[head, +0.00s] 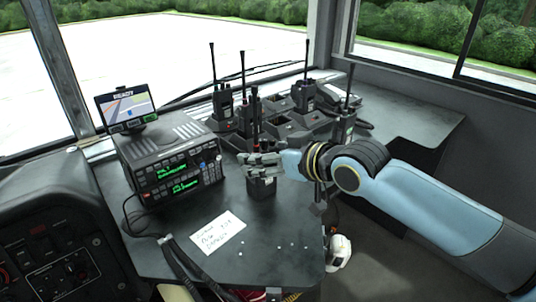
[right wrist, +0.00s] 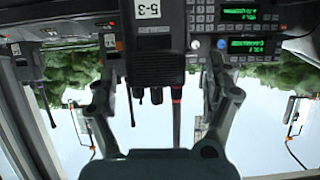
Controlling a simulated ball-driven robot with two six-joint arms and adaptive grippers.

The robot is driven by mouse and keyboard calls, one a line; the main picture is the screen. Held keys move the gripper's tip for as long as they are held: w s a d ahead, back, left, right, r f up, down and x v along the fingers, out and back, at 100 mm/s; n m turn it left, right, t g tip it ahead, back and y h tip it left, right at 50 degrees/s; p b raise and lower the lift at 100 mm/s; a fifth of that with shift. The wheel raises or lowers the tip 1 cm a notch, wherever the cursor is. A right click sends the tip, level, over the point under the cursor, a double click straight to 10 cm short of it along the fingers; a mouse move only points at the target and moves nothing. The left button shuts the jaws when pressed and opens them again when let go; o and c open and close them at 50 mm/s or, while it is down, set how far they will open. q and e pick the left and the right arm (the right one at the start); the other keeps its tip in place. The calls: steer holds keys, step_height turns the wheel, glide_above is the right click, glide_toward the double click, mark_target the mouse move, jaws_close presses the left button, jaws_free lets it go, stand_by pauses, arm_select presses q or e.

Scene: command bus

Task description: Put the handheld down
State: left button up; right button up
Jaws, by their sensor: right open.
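A black handheld (head: 263,186) with a red-banded antenna stands upright at the front of the dark counter (head: 285,235), before the charger. It also shows in the right wrist view (right wrist: 155,55), upside down, with a "5-3" label. My right gripper (head: 262,163) is around it, partly covering its upper body. In the right wrist view my right gripper (right wrist: 160,80) is open, with its fingers on either side of the handheld and gaps beside it. Whether its base touches the counter is hard to tell. My left gripper is not in view.
A multi-bay charger (head: 283,128) behind holds several other handhelds (head: 223,107) with tall antennas, and some bays look empty. A radio console (head: 175,165) with a screen (head: 127,105) stands left. A handwritten note (head: 217,233) lies in front.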

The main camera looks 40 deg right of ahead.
steer(key=p+v, duration=0.3)
steer(key=v, duration=0.9)
steer(key=shift+r+p, duration=0.25)
steer(key=shift+p, duration=0.15)
